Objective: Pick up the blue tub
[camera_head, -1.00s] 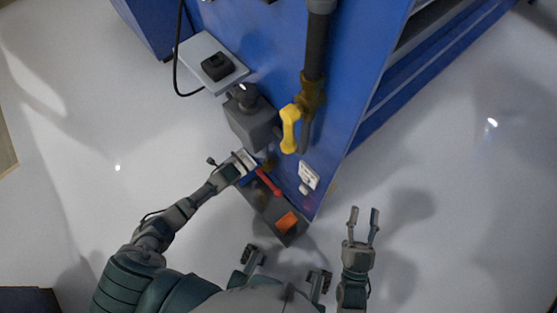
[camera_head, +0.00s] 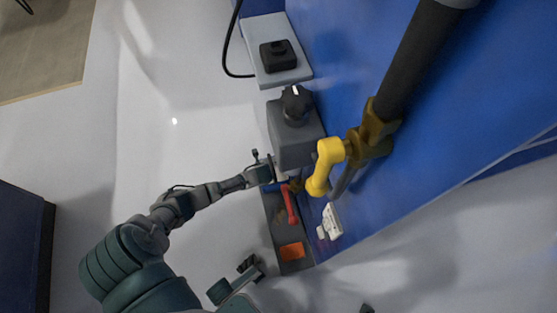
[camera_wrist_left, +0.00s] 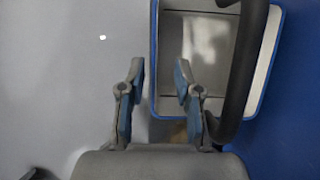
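The blue tub shows in the left wrist view as a pale, open interior with a blue rim (camera_wrist_left: 154,60). A dark curved bar crosses its right side. My left gripper (camera_wrist_left: 159,64) is open there. Its two fingers lie on either side of the tub's left rim in the picture, and I see no clear contact. In the head view a small blue patch (camera_head: 271,187), perhaps the tub, shows beside my left gripper (camera_head: 276,173); the gripper hides most of it.
A grey box with a black knob (camera_head: 296,106) stands just beyond the left gripper. A yellow handle (camera_head: 324,165) hangs close on the right. A dark tray (camera_head: 279,228) holds a red tool (camera_head: 289,205) and an orange block (camera_head: 292,250). A blue wall (camera_head: 420,150) bounds the right side.

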